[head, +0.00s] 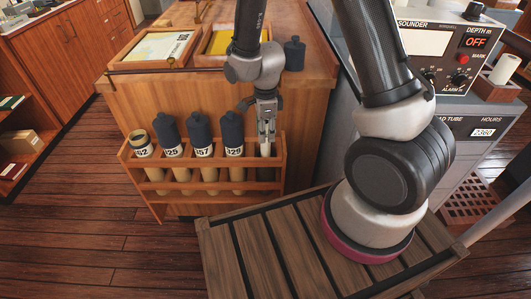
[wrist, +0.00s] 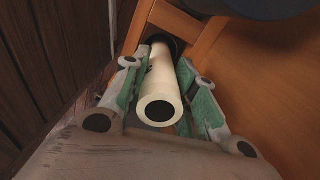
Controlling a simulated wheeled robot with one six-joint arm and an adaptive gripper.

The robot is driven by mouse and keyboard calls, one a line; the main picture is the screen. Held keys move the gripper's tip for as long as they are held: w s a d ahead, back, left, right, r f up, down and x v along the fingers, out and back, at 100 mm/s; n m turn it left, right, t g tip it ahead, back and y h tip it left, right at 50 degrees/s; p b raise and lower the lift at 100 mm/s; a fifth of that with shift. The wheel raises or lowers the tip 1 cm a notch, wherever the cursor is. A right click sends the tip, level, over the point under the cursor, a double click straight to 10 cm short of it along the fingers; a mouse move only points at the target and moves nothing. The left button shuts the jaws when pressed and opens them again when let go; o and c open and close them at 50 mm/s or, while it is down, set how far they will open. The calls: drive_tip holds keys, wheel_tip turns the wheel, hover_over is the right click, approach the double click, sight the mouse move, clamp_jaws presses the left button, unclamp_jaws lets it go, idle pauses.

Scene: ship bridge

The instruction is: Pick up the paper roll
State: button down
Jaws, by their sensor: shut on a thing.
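The paper roll (wrist: 166,82) is a pale hollow cylinder with a dark hole in its near end, seen almost end-on in the wrist view. My gripper (wrist: 163,72) has one green-padded finger on each side of it and is shut on it. In the head view my gripper (head: 266,132) points down over the right end of a wooden tube rack (head: 205,187). The roll stands below it, in the rack's rightmost slot. The roll's far end is hidden in a dark opening.
Several dark-capped, numbered tubes (head: 232,135) stand left of my gripper in the rack. A loose dark cap (head: 294,53) sits on the wooden desk (head: 309,70) behind. A grey echo sounder console (head: 440,60) stands right, with a small white roll (head: 505,68) on its side.

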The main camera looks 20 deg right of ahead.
wheel_tip(320, 180, up, 34)
idle(0.9)
